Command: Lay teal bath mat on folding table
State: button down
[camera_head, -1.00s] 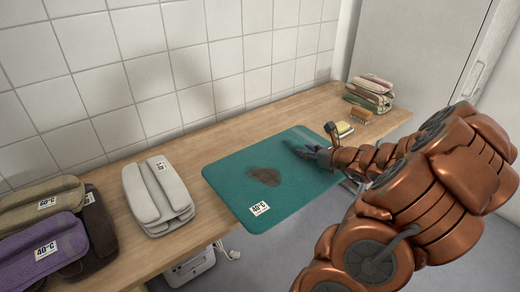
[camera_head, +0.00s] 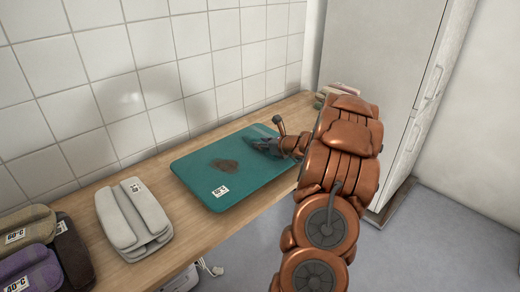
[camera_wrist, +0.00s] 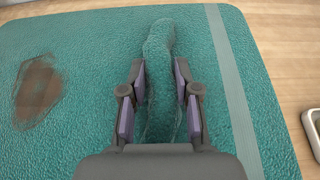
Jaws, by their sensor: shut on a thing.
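The teal bath mat (camera_head: 225,192) lies flat on the wooden folding table (camera_head: 181,233), with a brown stain and a white 40°C label on it. Part of its front edge reaches the table's front edge. My gripper (camera_head: 268,146) is over the mat's far right part. In the wrist view my gripper (camera_wrist: 160,100) is shut on a raised ridge of the teal mat (camera_wrist: 80,60), pinched between its two fingers. The brown stain is left of the fingers there, and a paler stripe runs on the right.
A folded light grey towel (camera_head: 133,217) lies left of the mat. Purple and brown folded textiles (camera_head: 35,262) are at the far left. A folded stack (camera_head: 328,93) stands at the table's far end, partly behind my arm. A grey cabinet (camera_head: 375,60) stands beyond it.

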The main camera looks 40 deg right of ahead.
jog(key=shift+w+d+f, duration=0.15)
jog(key=shift+w+d, duration=0.1)
jog(key=shift+w, duration=0.5)
jog(key=shift+f, duration=1.6)
jog(key=shift+f, duration=0.1)
jog(key=c, duration=0.8)
grip_release()
jog(key=shift+s, duration=0.1)
jog(key=shift+c, duration=0.2)
